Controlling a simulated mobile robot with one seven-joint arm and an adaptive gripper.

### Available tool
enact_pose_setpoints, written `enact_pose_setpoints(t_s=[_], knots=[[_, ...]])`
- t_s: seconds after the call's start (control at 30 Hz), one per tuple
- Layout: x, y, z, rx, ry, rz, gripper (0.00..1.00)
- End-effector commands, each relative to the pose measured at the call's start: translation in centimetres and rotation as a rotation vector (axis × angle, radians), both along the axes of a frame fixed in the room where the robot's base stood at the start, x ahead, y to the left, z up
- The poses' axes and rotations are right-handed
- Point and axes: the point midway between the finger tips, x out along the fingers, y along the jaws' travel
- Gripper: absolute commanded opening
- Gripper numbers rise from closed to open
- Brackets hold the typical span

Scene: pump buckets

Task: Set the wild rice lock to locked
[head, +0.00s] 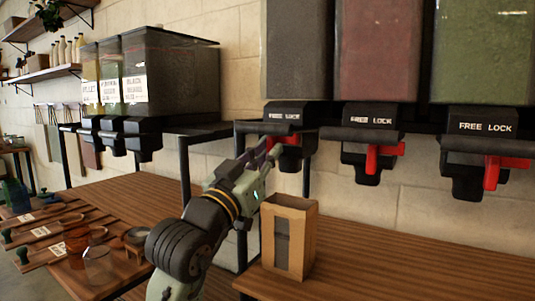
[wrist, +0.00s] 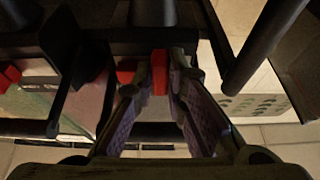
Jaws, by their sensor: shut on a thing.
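Three dispensers hang side by side in the head view, each marked FREE LOCK; no bin name shows on them. The leftmost has a dark bin (head: 294,50) and a black outlet housing (head: 298,115). Its red lock lever (head: 292,139) is partly hidden by my gripper (head: 272,147). In the wrist view my gripper (wrist: 158,88) has its two purple-padded fingers on either side of a red lever (wrist: 160,72), shut on it. Which side the lever points to is unclear. The middle lever (head: 384,156) and right lever (head: 493,172) extend to the right under LOCK.
A brown paper bag (head: 305,240) stands on the wooden counter (head: 375,265) below the leftmost dispenser. Labelled bins (head: 182,75) stand on a black rack at the left. Scoops and jars (head: 97,262) lie on the lower left table. The counter right of the bag is clear.

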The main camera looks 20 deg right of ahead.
Motion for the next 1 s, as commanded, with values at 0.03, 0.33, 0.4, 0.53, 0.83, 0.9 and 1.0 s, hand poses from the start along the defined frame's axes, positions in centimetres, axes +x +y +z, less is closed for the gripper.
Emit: enact_pose_setpoints(t_s=[0.03,0.33,0.4,0.53,0.83,0.9,1.0], knots=[[0.0,0.0,0.0,0.000,0.000,0.000,0.00],[0.0,0.0,0.0,0.000,0.000,0.000,0.00],[0.0,0.0,0.0,0.001,-0.001,0.000,0.00],[-0.9,-0.8,0.1,0.002,-0.002,-0.002,0.00],[-2.2,-1.7,0.0,0.001,-0.001,-0.003,0.00],[-2.2,-1.7,0.0,0.001,-0.001,-0.004,0.00],[-2.3,-1.8,0.0,0.001,-0.002,-0.005,0.19]])
